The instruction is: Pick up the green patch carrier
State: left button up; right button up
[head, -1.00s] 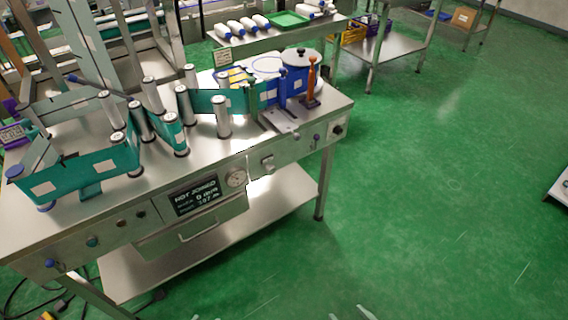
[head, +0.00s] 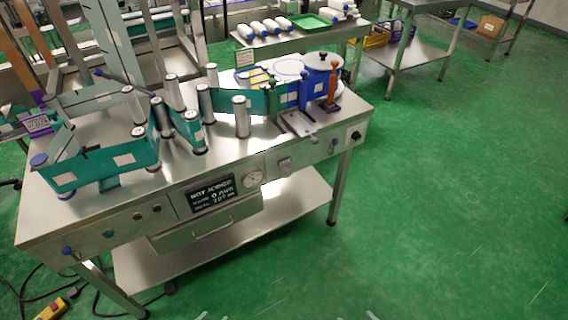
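I cannot tell for sure which thing is the green patch carrier. A small dark green piece (head: 272,77) stands on the steel bench (head: 90,215), beside yellow patches (head: 256,76) and close to the blue post at the web's right end. It is too small to make out. Only pale slivers of my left gripper (head: 201,316) and my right gripper (head: 371,315) show at the bottom edge. Both are far from the bench top, and their fingers cannot be made out.
Teal web (head: 110,165) winds around several steel rollers (head: 241,117) on the bench. An orange-handled lever (head: 333,82) stands at its right end. A second table behind holds white rolls and a green tray (head: 309,21). The green floor is open on the right.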

aim_at(257, 79)
jog(key=i+l+u, duration=0.25)
jog(key=i, duration=0.3)
jog(key=i+l+u, duration=0.25)
jog(key=i+l, duration=0.2)
jog(key=i, duration=0.1)
